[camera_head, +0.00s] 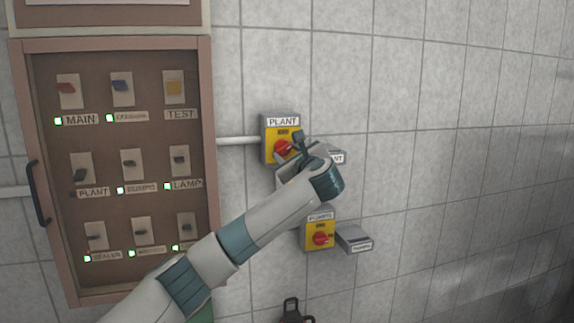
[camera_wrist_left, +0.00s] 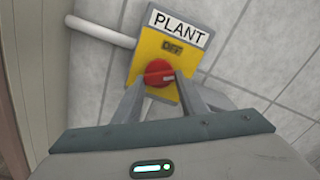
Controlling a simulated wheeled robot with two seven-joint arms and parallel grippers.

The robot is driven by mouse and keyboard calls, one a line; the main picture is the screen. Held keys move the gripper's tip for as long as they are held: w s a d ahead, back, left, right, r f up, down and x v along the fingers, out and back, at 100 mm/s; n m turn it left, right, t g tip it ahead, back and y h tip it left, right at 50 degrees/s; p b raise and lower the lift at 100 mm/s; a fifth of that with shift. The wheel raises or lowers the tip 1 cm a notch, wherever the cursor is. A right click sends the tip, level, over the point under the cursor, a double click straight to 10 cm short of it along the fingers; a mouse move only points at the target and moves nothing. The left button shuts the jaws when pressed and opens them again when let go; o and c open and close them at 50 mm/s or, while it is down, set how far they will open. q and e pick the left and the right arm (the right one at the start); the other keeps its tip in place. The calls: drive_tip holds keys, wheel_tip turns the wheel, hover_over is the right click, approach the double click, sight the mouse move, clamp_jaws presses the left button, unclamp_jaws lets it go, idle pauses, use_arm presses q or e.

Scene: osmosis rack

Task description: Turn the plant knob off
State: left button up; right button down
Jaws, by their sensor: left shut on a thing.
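The plant switch box (camera_head: 269,150) is a grey box with a yellow face on the tiled wall, labelled PLANT. A small window (camera_wrist_left: 172,47) above the knob appears to read OFF. My right gripper is not in view.
A pumps switch box (camera_head: 318,234) with a red knob and a small grey box (camera_head: 354,239) are below my left arm. A dark object (camera_head: 291,312) is cut off at the bottom. The right wall is bare.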

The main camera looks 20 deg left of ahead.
use_arm(q)
drive_tip(key=n+b, duration=0.5)
drive_tip(key=n, duration=0.1)
drive_tip(key=shift+w+d+f, duration=0.1)
drive_tip(key=shift+d, duration=0.05)
drive_tip(key=n+b, duration=0.3)
drive_tip(key=shift+n, duration=0.4)
drive_tip(key=shift+r+n+b, duration=0.3)
drive_tip(key=shift+n+b, duration=0.2)
drive_tip(key=shift+n, duration=0.6)
drive_tip(key=o, duration=1.1)
drive_tip(key=shift+c, duration=0.2)
drive_tip(key=shift+r, duration=0.1)
